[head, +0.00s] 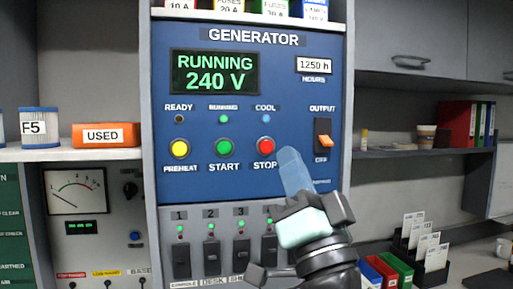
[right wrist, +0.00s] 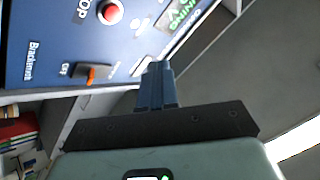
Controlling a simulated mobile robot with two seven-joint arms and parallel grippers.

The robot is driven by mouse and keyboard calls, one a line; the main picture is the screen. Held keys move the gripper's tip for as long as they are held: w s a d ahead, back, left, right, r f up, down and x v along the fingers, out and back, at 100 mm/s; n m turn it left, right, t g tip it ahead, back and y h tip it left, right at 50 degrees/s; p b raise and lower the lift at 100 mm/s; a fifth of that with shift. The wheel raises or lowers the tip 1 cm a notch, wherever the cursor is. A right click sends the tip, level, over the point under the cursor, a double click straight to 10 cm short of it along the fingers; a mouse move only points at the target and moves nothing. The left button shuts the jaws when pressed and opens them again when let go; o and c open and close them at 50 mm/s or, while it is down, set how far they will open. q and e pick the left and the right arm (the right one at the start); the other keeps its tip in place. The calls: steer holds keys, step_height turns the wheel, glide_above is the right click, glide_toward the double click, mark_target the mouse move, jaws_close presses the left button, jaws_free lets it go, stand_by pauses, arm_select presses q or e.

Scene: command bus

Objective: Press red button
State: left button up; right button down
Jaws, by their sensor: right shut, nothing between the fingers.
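The red STOP button (head: 265,146) sits on the blue generator panel (head: 300,195), right of the green START button (head: 224,148) and the yellow PREHEAT button (head: 180,149). My right gripper (head: 290,160) is shut and empty, its fingertips just below and right of the red button in the head view. In the right wrist view the red button (right wrist: 111,12) is at the top, and the shut fingers (right wrist: 155,85) appear apart from it. The display (head: 214,73) reads RUNNING 240 V. My left gripper is not in view.
An orange OUTPUT switch (head: 323,140) is on the panel right of the fingers. Several breaker switches (head: 212,252) are below. A shelf with an orange USED box (head: 105,135) is at left. Folders (head: 385,270) stand at lower right.

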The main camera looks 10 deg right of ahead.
mark_target(266, 146)
steer(key=shift+s+r, duration=0.2)
steer(key=shift+s, duration=0.1)
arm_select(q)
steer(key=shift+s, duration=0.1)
arm_select(e)
steer(key=shift+s, duration=0.1)
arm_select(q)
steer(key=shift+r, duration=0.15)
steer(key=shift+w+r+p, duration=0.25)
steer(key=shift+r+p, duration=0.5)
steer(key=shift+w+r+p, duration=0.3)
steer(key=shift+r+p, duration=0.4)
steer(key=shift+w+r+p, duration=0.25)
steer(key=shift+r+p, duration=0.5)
arm_select(e)
steer(key=w, duration=0.9)
steer(key=shift+a, duration=0.1)
steer(key=shift+w, duration=0.45)
